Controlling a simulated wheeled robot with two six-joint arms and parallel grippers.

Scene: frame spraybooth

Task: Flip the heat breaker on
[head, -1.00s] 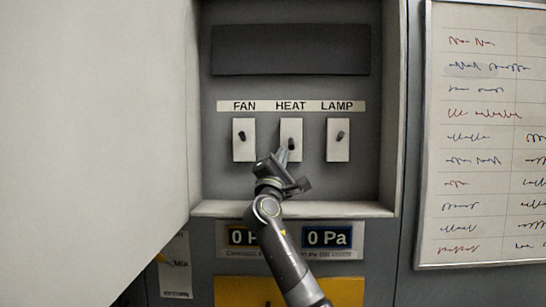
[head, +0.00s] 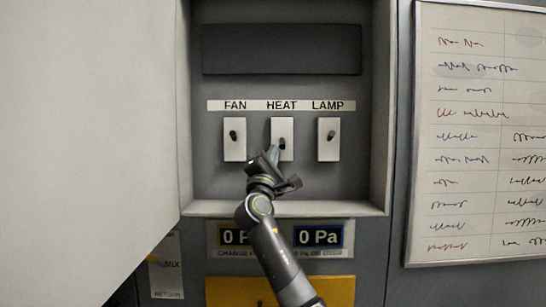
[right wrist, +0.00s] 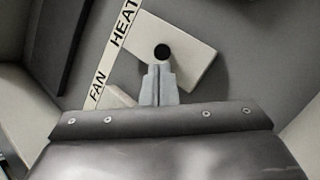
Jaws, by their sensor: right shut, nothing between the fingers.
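The heat breaker (head: 282,128) is a pale plate with a black toggle, the middle one of a row of three, under the HEAT label. In the head view its toggle sits lower on its plate than those on either side. In the right wrist view the heat plate (right wrist: 192,52) shows its toggle (right wrist: 162,51) end-on as a round black knob. My right gripper (head: 275,152) is shut and empty, with its tips just below the toggle. In the right wrist view the closed fingertips (right wrist: 160,68) are right at the knob's lower edge; I cannot tell whether they touch.
The fan breaker (head: 235,150) and lamp breaker (head: 328,152) flank it closely inside the recessed box. A ledge (head: 330,209) runs below them. A large pale door panel (head: 80,120) stands at left, and a whiteboard (head: 480,210) hangs at right.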

